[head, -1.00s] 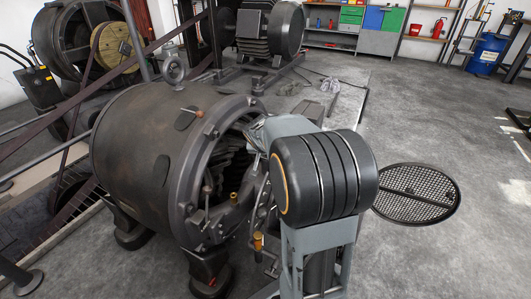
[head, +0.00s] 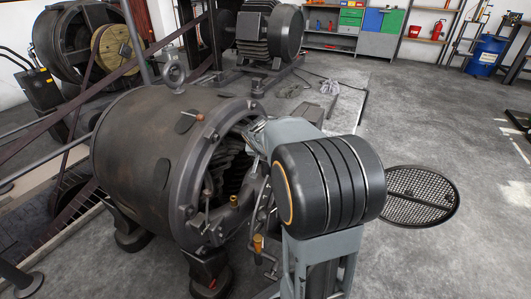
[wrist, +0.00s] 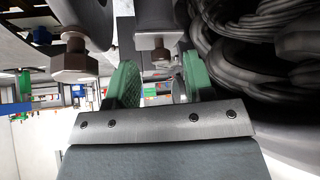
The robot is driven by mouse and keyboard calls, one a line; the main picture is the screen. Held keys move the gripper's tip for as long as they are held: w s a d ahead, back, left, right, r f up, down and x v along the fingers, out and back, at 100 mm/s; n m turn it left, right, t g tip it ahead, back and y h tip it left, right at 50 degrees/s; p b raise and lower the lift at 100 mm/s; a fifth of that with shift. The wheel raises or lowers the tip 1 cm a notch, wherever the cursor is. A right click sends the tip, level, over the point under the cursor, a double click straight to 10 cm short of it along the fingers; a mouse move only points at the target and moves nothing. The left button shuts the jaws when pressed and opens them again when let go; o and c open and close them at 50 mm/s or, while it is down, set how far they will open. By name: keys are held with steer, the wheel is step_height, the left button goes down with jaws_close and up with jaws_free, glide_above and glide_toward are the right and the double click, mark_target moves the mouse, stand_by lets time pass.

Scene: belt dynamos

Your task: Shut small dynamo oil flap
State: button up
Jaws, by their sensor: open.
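The near dynamo (head: 130,140) is a dark drum with an open ring end facing right. A small dark oval plate with a red-brown tip (head: 186,122) sits on its upper side, and a plain dark oval (head: 162,172) lies lower down. I cannot tell which of these, if either, is the oil flap, or its state. My gripper's green-padded fingers (wrist: 158,86) are apart in the wrist view, with nothing held. A hex-headed bolt (wrist: 160,52) shows just beyond the gap between them. In the head view my arm hides most of the gripper near the ring end.
Dark coiled windings (wrist: 250,35) lie close to the right finger, and another hex bolt (wrist: 75,64) is at left. A brass-coloured fitting (head: 234,201) stands at the ring's lower edge. A second machine (head: 268,32) stands behind. Floor right of the round grate (head: 420,196) is clear.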

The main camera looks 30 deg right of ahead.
steer(key=p+v, duration=0.4)
steer(key=v, duration=0.8)
steer(key=shift+s, duration=0.1)
steer(key=s+a+r+n+y+p, duration=0.1)
steer(key=s+a+r+p, duration=0.3)
steer(key=r+p, duration=0.6)
steer(key=s+a+r+n+g+y+p, duration=0.1)
steer(key=s+a+r+n+p, duration=0.3)
steer(key=r+p, duration=0.7)
steer(key=s+a+r+n+y+p, duration=0.3)
steer(key=s+a+r+p, duration=0.2)
steer(key=r+p, duration=0.5)
steer(key=shift+s+a+r+g+p, duration=0.15)
steer(key=shift+a+r+g+p, duration=0.4)
steer(key=shift+p, duration=2.6)
steer(key=shift+a+f, duration=0.1)
steer(key=shift+f, duration=0.05)
